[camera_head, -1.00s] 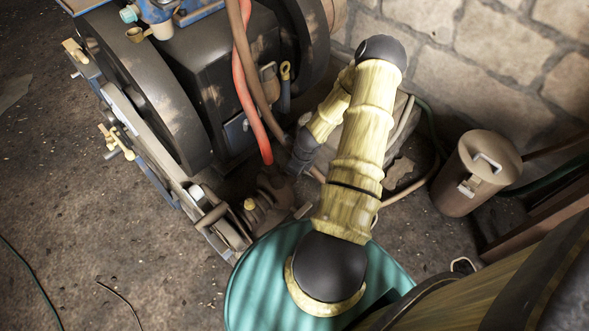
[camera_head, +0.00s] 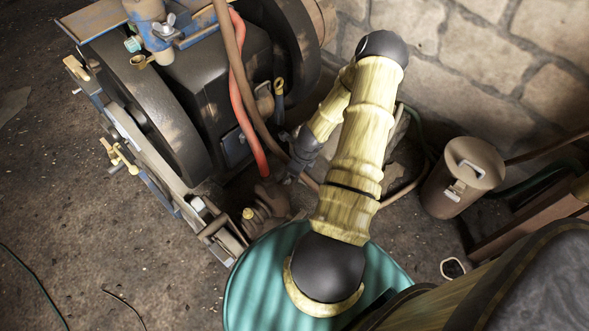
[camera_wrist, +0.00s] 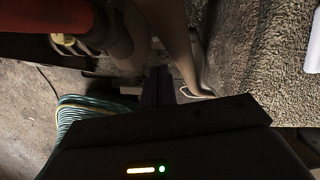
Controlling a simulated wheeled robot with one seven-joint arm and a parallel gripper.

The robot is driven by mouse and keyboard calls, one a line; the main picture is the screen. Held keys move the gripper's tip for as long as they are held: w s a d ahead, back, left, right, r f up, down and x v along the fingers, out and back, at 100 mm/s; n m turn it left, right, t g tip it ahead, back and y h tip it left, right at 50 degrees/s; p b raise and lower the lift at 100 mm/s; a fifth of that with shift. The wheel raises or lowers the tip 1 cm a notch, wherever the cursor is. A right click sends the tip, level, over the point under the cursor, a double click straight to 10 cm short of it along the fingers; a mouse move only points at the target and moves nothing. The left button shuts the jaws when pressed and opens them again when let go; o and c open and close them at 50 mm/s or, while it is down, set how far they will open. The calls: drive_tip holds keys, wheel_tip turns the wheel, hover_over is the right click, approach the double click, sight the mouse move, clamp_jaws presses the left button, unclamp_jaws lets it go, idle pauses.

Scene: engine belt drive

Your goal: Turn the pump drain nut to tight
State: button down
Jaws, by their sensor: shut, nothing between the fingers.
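The rusty brown pump (camera_head: 268,203) stands at the low right end of the engine, under the red hose (camera_head: 240,95). A small yellow cap (camera_head: 248,213) sits on the pump's front side. I cannot pick out the drain nut for sure in either view. My gripper (camera_head: 285,178) hangs beside the pump, small and dark against it. In the wrist view my gripper (camera_wrist: 160,85) points away from the camera, its fingers dark and together, with nothing seen between them. Pipes and the red hose end (camera_wrist: 45,15) lie just beyond; contact cannot be told.
The teal ribbed drum (camera_head: 260,285) stands close below the pump. The engine's large flywheel (camera_head: 145,105) and frame fill the left. A brown lidded can (camera_head: 463,175) stands at right before the stone wall (camera_head: 450,50). The floor at left is mostly clear.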

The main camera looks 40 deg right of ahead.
drive_tip(key=shift+w, duration=0.1)
drive_tip(key=w+a+r+n, duration=0.1)
drive_tip(key=a+r+n, duration=0.5)
drive_tip(key=r+n, duration=0.25)
drive_tip(key=w+a+r+n, duration=0.1)
drive_tip(key=a+r+n, duration=0.4)
drive_tip(key=r+n, duration=0.4)
drive_tip(key=s+a+r+n, duration=0.4)
drive_tip(key=r+n, duration=0.2)
drive_tip(key=r, duration=0.1)
drive_tip(key=s+a+r+n+h, duration=0.1)
drive_tip(key=s+a+r+n, duration=0.4)
drive_tip(key=r+n, duration=0.2)
drive_tip(key=shift+a, duration=0.15)
drive_tip(key=shift+s+r+n, duration=0.1)
drive_tip(key=shift+n, duration=0.15)
